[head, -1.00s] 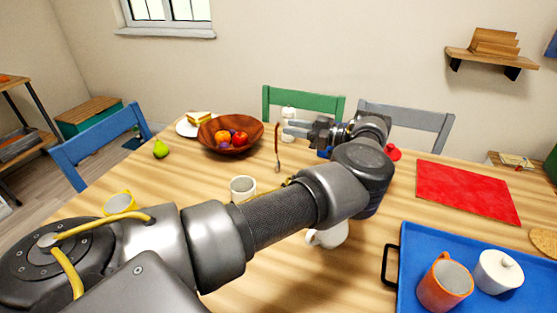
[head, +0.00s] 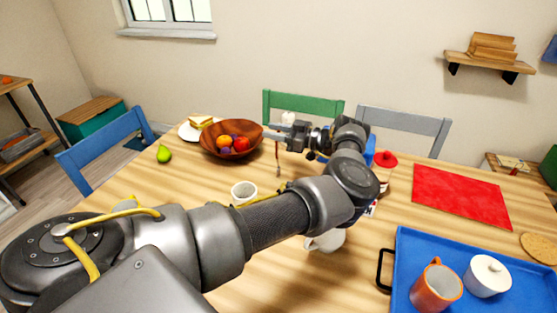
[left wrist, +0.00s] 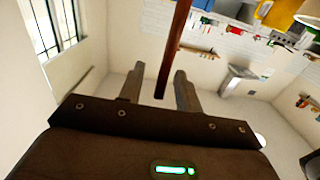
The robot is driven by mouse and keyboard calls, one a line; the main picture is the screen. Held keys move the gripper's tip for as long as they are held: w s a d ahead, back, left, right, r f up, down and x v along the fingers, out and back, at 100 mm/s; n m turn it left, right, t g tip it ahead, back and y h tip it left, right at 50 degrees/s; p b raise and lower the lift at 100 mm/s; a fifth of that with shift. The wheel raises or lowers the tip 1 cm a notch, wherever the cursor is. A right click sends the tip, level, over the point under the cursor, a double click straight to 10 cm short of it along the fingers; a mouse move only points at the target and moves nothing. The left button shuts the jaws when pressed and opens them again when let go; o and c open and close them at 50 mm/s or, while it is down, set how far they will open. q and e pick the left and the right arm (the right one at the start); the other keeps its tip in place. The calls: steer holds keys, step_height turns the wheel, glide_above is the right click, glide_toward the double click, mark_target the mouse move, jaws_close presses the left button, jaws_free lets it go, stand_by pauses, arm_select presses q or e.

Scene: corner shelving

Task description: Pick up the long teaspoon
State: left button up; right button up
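In the left wrist view a brown shaft, which looks like the teaspoon (left wrist: 175,45), comes down from the top edge and ends between the two fingers (left wrist: 159,85). A gap shows on both sides of it, so the gripper looks open. What supports the teaspoon is unclear. My right gripper is out of view.
A wooden fruit bowl (head: 210,144) stands near the gripper, with a sandwich plate (head: 187,133) behind. A white mug (head: 243,190) is nearer. A blue tray (head: 455,250) with an orange mug (head: 436,290) lies at right. A red mat (head: 460,195) lies behind it. Chairs line the far edge.

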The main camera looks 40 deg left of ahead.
arm_select(q)
steer(key=shift+s+a, duration=0.1)
steer(key=shift+a, duration=0.2)
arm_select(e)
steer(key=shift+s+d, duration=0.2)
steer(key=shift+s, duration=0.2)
arm_select(q)
jaws_close()
steer(key=shift+r, duration=0.1)
